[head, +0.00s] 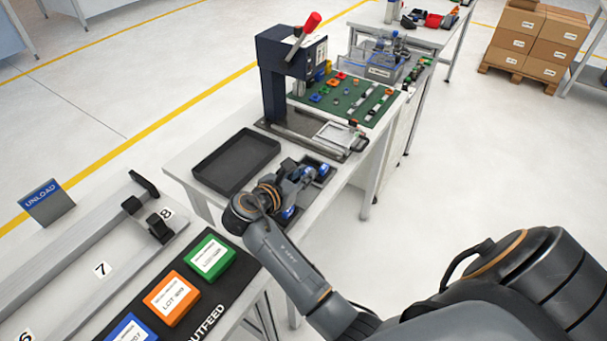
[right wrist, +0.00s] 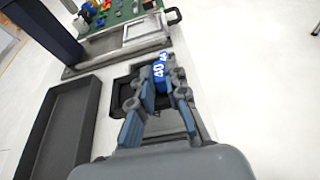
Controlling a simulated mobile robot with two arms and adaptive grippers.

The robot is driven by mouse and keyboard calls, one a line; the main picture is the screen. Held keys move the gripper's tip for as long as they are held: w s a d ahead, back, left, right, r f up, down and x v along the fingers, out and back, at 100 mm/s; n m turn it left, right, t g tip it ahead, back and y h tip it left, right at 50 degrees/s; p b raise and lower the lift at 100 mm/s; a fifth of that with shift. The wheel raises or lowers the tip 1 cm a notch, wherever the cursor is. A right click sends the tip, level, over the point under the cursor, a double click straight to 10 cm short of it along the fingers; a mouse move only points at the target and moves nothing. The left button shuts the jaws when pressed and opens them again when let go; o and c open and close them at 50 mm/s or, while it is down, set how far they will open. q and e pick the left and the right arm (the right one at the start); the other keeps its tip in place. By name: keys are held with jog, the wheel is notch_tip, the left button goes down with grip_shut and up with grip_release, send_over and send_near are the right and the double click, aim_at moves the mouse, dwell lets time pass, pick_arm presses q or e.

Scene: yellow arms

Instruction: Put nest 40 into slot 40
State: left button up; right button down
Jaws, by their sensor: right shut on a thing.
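My right gripper (head: 305,175) reaches over the white table beside the press. In the right wrist view the right gripper (right wrist: 165,88) is shut on nest 40, whose blue face with a white "40" (right wrist: 159,72) shows between the fingers. The fingers hide most of the nest's body. A dark recessed piece (right wrist: 122,92) lies on the table under and beside the fingers; I cannot tell whether it is slot 40 or whether the nest touches it. My left gripper is not in view.
A black tray (head: 205,168) lies left of the gripper. The dark blue press (head: 275,80) with a red-knobbed lever stands behind, with a light plate (head: 342,133) at its base. A green mat (head: 325,92) holds small parts. Green, orange and blue lot boxes sit on the nearer bench.

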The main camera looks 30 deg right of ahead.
aim_at(303, 188)
jog(key=shift+f+b, duration=0.85)
jog(key=shift+b, duration=0.05)
jog(key=shift+f+b, duration=0.95)
jog(key=shift+b, duration=0.3)
jog(key=shift+f, duration=0.8)
jog(key=shift+f+p, duration=0.3)
jog(key=shift+f, duration=0.1)
jog(key=c, duration=1.3)
grip_release()
jog(key=shift+o, duration=0.2)
notch_tip(303, 188, up, 10)
jog(key=shift+f, duration=0.1)
jog(key=shift+a, duration=0.1)
